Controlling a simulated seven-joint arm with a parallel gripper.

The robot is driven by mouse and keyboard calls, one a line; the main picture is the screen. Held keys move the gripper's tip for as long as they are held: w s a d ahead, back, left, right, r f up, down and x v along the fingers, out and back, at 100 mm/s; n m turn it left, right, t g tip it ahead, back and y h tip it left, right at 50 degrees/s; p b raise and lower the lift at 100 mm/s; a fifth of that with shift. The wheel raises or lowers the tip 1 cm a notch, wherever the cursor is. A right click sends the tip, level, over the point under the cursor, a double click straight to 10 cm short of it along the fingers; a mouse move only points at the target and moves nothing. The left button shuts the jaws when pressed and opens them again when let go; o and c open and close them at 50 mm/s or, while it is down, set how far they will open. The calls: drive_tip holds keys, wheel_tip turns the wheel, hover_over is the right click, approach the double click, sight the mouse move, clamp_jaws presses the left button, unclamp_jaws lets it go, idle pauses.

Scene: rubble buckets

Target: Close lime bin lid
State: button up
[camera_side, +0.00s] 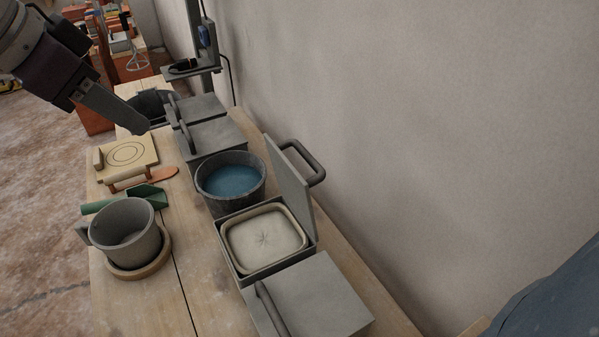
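A grey square bin (310,250) stands open on the bench, with a pale tray-like filling inside; I take it to be the lime bin. Its grey lid (290,182) stands up on the wall side, slightly tilted, with a thick dark handle (317,165) facing the wall. My gripper (138,128) hangs at the upper left, well apart from this bin and lid. Its fingers overlap from this side, so I cannot tell whether they are open or shut. I see nothing held.
A bucket of blue water (231,183) stands just behind the bin. Closed grey boxes with handles stand at the front (320,300) and farther back (210,138). A grey mug (125,228), a green scoop (150,196) and a wooden board (122,154) occupy the left side.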

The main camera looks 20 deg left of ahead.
sight(303, 183)
drive_tip(key=w+d+f+m, duration=0.1)
drive_tip(key=w+d, duration=0.2)
drive_tip(key=d, duration=0.1)
drive_tip(key=w+d+f+m+h, duration=0.1)
drive_tip(key=w+d, duration=0.2)
drive_tip(key=w, duration=0.1)
drive_tip(key=w+d+f+m+h, duration=0.1)
drive_tip(key=w+d, duration=0.2)
drive_tip(key=d, duration=0.1)
drive_tip(key=shift+w+d, duration=0.3)
drive_tip(key=shift+w, duration=0.05)
clamp_jaws()
drive_tip(key=w+d+f+m+h, duration=0.1)
drive_tip(key=w+d+f+h, duration=0.15)
drive_tip(key=w+d, duration=0.35)
drive_tip(key=shift+g, duration=0.3)
drive_tip(key=d+f, duration=0.1)
drive_tip(key=f, duration=0.2)
drive_tip(key=d+f, duration=0.1)
drive_tip(key=f, duration=0.2)
drive_tip(key=w+d+f, duration=0.1)
drive_tip(key=f, duration=0.2)
drive_tip(key=shift+d+f, duration=0.1)
drive_tip(key=shift+f, duration=0.3)
